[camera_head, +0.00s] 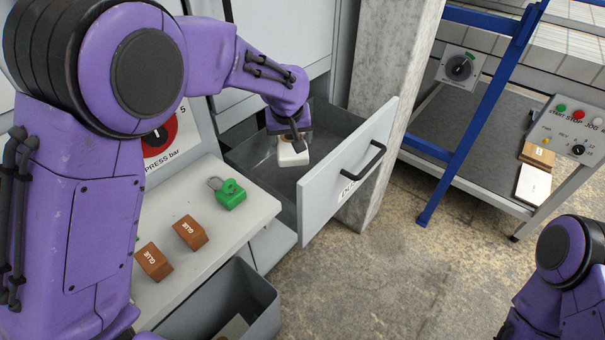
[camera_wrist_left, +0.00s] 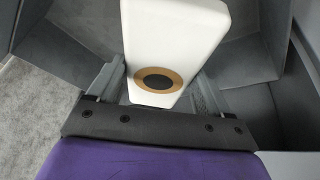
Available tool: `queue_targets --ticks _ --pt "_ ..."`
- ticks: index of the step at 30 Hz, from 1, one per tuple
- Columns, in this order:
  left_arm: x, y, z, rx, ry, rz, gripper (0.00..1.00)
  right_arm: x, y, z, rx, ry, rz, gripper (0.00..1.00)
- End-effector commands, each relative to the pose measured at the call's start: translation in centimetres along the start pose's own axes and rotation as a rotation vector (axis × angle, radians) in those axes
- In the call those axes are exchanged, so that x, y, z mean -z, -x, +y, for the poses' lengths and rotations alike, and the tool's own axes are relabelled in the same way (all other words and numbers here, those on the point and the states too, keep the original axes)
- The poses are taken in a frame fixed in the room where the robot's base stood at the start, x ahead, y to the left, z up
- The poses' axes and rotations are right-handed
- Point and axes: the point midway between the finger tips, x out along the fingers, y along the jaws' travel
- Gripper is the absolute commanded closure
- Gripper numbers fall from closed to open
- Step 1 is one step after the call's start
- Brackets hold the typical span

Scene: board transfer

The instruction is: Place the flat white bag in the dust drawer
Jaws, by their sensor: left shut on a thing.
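The flat white bag (camera_head: 292,152) is in my left gripper (camera_head: 290,140), which is shut on it. In the left wrist view the bag (camera_wrist_left: 185,40) is a white block with a tan ring and dark centre, held between the fingers (camera_wrist_left: 158,92). The dust drawer (camera_head: 322,186) is pulled open, and the bag is over its inside; whether it touches the drawer floor I cannot tell. The drawer's grey inner walls (camera_wrist_left: 75,65) surround the bag in the wrist view. My right arm shows at the lower right, but its gripper is not visible.
A shelf left of the drawer holds a green padlock (camera_head: 231,194) and two brown GLUE blocks (camera_head: 189,232). A grey bin (camera_head: 262,293) stands below. A concrete pillar (camera_head: 385,90) rises behind the drawer. A bench with a control panel (camera_head: 568,125) and blue frame (camera_head: 480,110) is at right.

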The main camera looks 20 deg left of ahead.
Motion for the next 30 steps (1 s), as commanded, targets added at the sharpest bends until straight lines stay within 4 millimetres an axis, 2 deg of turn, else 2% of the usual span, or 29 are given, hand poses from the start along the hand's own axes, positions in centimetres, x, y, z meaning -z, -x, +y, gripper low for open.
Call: queue_targets --ticks 1,6,10,14,20,23,30 --pt "-0.9 -1.8 -0.2 0.003 -0.001 -0.006 0.61 -0.2 -0.6 -0.1 0.000 0.000 0.000 0.57" --pt "-3.0 -6.9 -0.6 0.003 -0.003 -0.005 0.61 -0.6 -1.6 -0.1 0.000 0.000 0.000 0.57" --pt "-4.1 -9.7 -0.7 0.002 -0.002 -0.003 0.61 -0.8 -2.0 -0.2 0.000 0.000 0.000 0.57" --pt "-4.3 -10.8 -0.7 0.000 -0.003 0.000 0.61 -0.9 -2.1 -0.2 0.000 0.000 0.000 0.57" --pt "-0.9 -12.4 -0.2 -0.002 0.000 -0.001 0.61 -1.0 -2.5 -0.2 0.000 0.000 0.000 0.57" --pt "-1.4 -13.4 -0.3 0.001 -0.003 -0.002 0.61 -1.1 -2.7 -0.2 0.000 0.000 0.000 0.57" --pt "-1.4 -13.4 -0.2 0.000 -0.003 -0.001 0.61 -1.1 -2.6 -0.2 0.000 0.000 0.000 0.57"
